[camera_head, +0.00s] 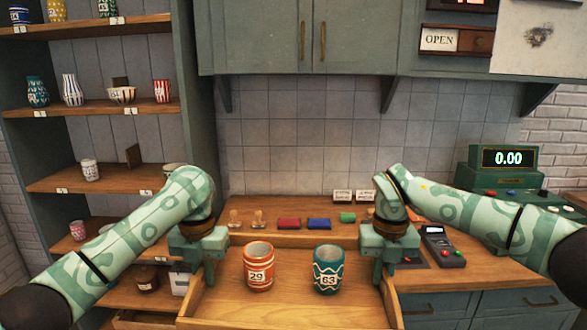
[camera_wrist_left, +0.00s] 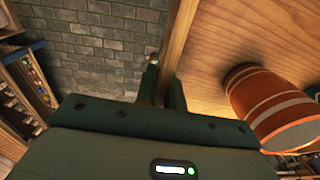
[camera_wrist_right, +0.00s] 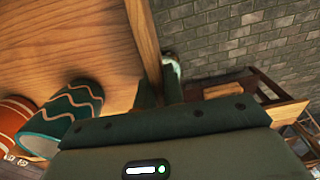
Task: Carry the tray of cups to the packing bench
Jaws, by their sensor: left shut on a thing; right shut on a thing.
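A wooden tray (camera_head: 290,308) is held level in front of me in the head view. Two cups stand upright on it, apart from each other: an orange one marked 29 (camera_head: 258,268) and a teal one marked 63 (camera_head: 327,270). My left gripper (camera_head: 203,262) is shut on the tray's left wall, which also shows between its fingers in the left wrist view (camera_wrist_left: 178,50). My right gripper (camera_head: 382,262) is shut on the right wall, seen in the right wrist view (camera_wrist_right: 146,45). The orange cup (camera_wrist_left: 270,105) and teal cup (camera_wrist_right: 65,118) show beside the walls.
Behind the tray is a wooden counter (camera_head: 470,262) with stamps, red and blue pads, a card reader (camera_head: 441,245) and a green till (camera_head: 505,175) reading 0.00. Shelves (camera_head: 100,108) with pottery stand at the left. Cupboards (camera_head: 300,35) hang above.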

